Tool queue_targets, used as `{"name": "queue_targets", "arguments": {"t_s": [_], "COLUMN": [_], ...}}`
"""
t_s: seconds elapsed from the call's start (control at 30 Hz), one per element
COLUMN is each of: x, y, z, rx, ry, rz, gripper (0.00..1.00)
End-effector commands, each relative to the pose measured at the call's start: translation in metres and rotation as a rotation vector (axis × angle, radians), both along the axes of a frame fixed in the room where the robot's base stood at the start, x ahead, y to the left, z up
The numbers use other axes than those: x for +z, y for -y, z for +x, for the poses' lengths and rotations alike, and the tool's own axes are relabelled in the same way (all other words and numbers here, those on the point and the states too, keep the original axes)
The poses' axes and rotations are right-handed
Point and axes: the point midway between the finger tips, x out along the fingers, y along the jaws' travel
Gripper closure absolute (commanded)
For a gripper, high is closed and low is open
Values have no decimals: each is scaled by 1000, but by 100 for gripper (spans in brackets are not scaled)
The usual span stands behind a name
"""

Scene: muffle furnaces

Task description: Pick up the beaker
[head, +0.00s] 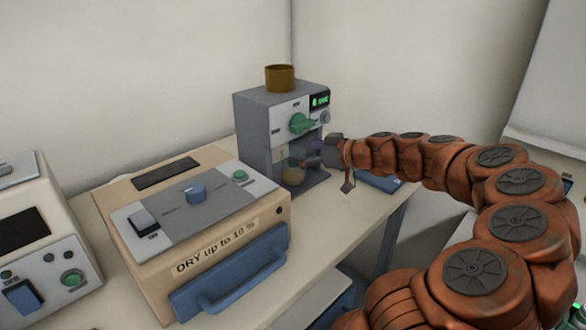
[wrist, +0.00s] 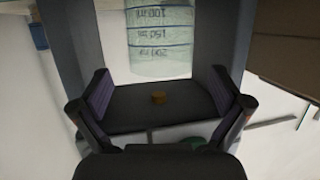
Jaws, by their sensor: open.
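The beaker (wrist: 160,42) is clear glass with blue graduation lines and markings that look inverted in the wrist view. It stands inside the open bay of a grey machine (head: 262,125); in the head view it is small and partly covered by my gripper. My gripper (wrist: 160,88) is open, with one finger on each side of the view. The beaker shows between and ahead of the fingertips, with gaps on both sides; I cannot tell if they reach around it. In the head view my gripper (head: 306,160) is at the bay's front opening.
The bay's side walls stand close on both sides. A brown cup (head: 280,78) sits on top of the machine. A beige dryer box (head: 200,225) with a blue handle is nearby on the table (head: 335,215). A white device (head: 40,240) stands at far left.

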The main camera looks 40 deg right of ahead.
Motion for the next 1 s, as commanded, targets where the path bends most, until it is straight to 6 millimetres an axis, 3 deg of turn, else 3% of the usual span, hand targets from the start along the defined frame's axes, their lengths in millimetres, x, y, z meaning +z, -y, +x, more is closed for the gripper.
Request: {"name": "queue_targets", "arguments": {"t_s": [0.2, 0.53, 1.0], "x": [-8, -10, -10], "y": [-11, -11, -11], "z": [24, 29, 29], "rx": [3, -2, -3], "ry": [-1, 0, -1], "rz": [0, -1, 0], "gripper": [0, 0, 48]}}
